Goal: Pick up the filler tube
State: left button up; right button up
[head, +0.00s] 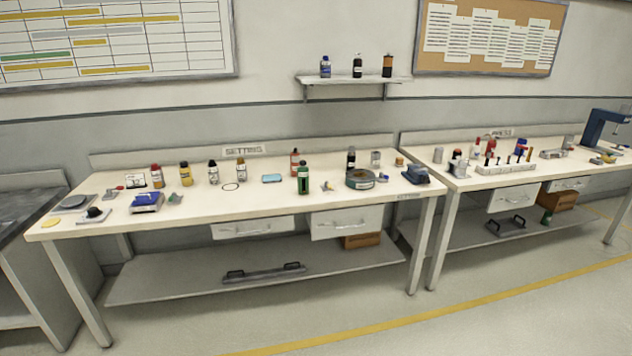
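Neither of my grippers shows in the head view. I cannot tell which item is the filler tube; the small items are too far off to make out.
A blue box-like device (147,201), a round grey-green container (360,179) and a dark blue device (416,175) stand on the near bench. A gap separates the two benches. A blue press (604,130) stands at far right. The floor in front (350,315) is clear.

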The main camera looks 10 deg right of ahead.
aim_at(303, 174)
jog(key=z, duration=0.75)
jog(key=i, duration=0.75)
jog(key=z, duration=1.15)
jog(key=i, duration=1.8)
jog(key=u, duration=1.15)
jog(key=i, duration=0.8)
jog(key=u, duration=0.8)
